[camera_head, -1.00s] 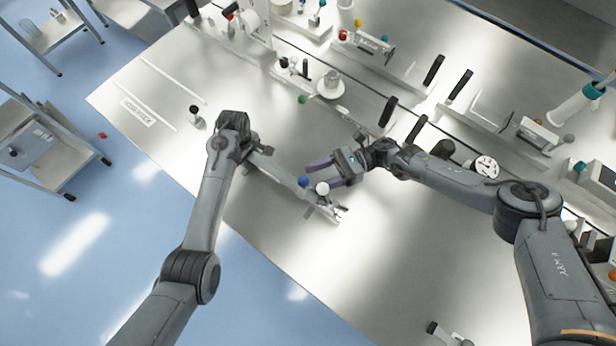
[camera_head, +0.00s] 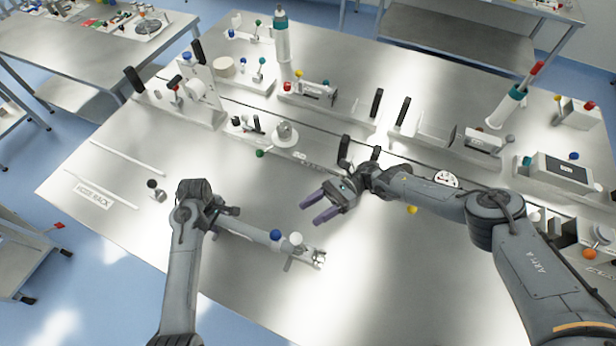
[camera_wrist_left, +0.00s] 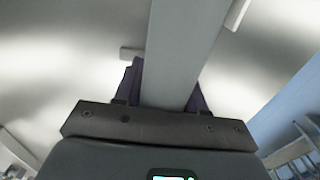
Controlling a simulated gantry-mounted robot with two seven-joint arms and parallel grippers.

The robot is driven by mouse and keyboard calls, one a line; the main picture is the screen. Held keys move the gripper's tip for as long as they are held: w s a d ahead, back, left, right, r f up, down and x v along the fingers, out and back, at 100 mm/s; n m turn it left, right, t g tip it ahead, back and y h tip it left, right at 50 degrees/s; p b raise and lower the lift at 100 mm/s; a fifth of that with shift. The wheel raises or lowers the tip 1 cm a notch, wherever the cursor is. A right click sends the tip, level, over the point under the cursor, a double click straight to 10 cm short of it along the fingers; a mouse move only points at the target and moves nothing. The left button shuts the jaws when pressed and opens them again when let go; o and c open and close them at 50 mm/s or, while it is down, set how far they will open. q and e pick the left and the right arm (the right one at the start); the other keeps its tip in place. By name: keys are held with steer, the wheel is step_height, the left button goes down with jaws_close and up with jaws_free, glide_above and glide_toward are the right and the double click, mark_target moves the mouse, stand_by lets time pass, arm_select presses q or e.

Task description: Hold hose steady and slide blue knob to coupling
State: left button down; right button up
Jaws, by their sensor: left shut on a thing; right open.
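The hose (camera_head: 248,231) is a grey bar lying slantwise above the table in the head view. A blue knob (camera_head: 275,235) and a white knob (camera_head: 295,239) sit side by side near its right end. A metallic coupling end (camera_head: 318,259) lies just beyond the white knob. My left gripper (camera_head: 217,216) is shut on the hose's left part. In the left wrist view, the grey hose (camera_wrist_left: 185,45) runs between its purple fingers. My right gripper (camera_head: 310,214) is open and empty, above and right of the knobs, apart from them.
A row of fixtures stands behind, including a white round piece on a base (camera_head: 285,135) and black upright handles (camera_head: 376,103). A hose rack label (camera_head: 92,195) and thin white rods (camera_head: 127,158) lie at left. The table's front right is clear.

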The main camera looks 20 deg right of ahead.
arm_select(q)
steer(key=shift+s+a+f+p, duration=0.1)
steer(key=shift+s+f+p, duration=0.2)
steer(key=shift+p, duration=0.1)
steer(key=shift+r, duration=0.25)
stand_by(0.5)
steer(key=c, duration=0.6)
jaws_free()
steer(key=shift+o, duration=0.2)
steer(key=shift+r, duration=0.1)
steer(key=shift+w+r+p, duration=0.1)
steer(key=shift+r+p, duration=0.2)
steer(key=shift+r, duration=0.25)
step_height(320, 180, up, 11)
steer(key=shift+f, duration=0.1)
